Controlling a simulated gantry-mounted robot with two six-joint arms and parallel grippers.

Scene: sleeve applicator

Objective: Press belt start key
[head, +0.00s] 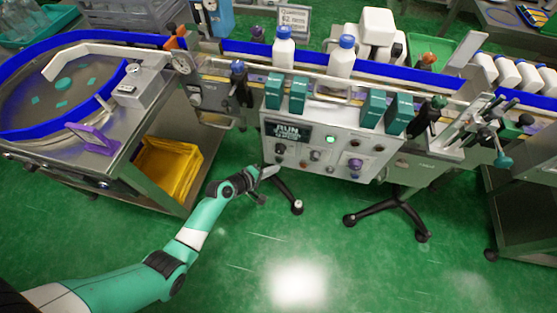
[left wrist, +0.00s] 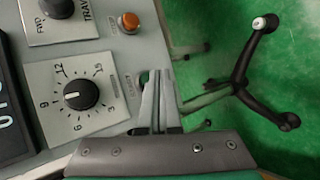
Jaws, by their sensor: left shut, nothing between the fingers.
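The control panel (head: 318,158) on the front of the conveyor carries a dark RUN display (head: 287,132), a lit green lamp or button (head: 330,139) and several knobs. My left gripper (head: 272,171) is shut and empty at the panel's lower left edge. In the left wrist view the shut fingers (left wrist: 156,76) lie over the panel's edge. A small green key (left wrist: 144,77) shows beside the fingertips, partly hidden by them. I cannot tell whether they touch it. An orange button (left wrist: 130,22) and a numbered black dial (left wrist: 82,94) are nearby. My right gripper is not in view.
White bottles with blue caps (head: 283,47) stand on the conveyor above the panel. Black stand legs (head: 390,207) rest on the green floor, and one also shows in the left wrist view (left wrist: 245,75). A yellow crate (head: 168,168) sits under the round table at left.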

